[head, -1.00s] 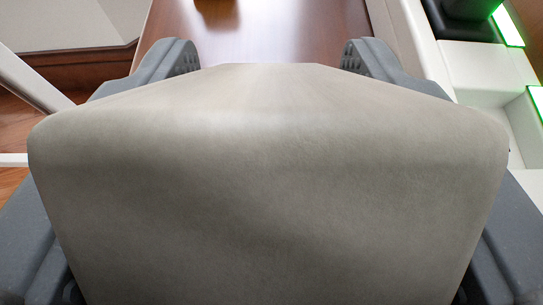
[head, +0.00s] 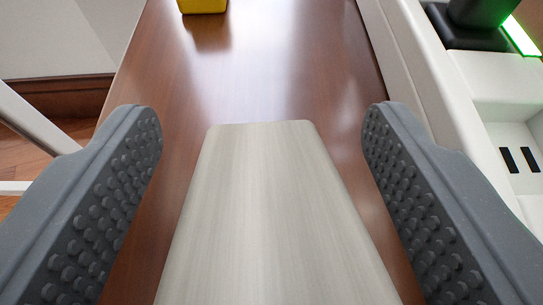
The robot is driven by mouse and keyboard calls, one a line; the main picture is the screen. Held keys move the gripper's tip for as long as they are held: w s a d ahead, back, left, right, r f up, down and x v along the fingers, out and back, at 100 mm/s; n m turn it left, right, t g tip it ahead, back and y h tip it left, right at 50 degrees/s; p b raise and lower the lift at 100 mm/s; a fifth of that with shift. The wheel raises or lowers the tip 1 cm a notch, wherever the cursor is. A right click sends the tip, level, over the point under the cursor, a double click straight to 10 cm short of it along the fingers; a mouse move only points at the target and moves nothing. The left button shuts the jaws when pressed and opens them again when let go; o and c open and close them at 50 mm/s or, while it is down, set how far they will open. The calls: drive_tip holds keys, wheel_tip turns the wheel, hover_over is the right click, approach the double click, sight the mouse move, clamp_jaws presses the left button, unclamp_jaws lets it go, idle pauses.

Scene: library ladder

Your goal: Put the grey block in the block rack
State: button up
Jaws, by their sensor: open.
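A pale grey block (head: 270,220) with a faint streaky surface lies in the lower middle of the head view, on or just above the brown wooden surface. Its near end runs out of the bottom of the picture. My gripper (head: 262,135) is open, one grey studded finger on each side of the block. A gap with wood showing is visible between each finger and the block toward the fingertips. I cannot see a block rack that I can name for certain.
A yellow object (head: 204,5) stands on the glossy wooden surface (head: 270,70) at the top, partly cut off. A white structure (head: 480,85) with recesses, black parts and a green light runs along the right. A white bar and wooden floor show at the left.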

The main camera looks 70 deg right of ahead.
drive_tip(key=p+v, duration=0.2)
drive_tip(key=v, duration=1)
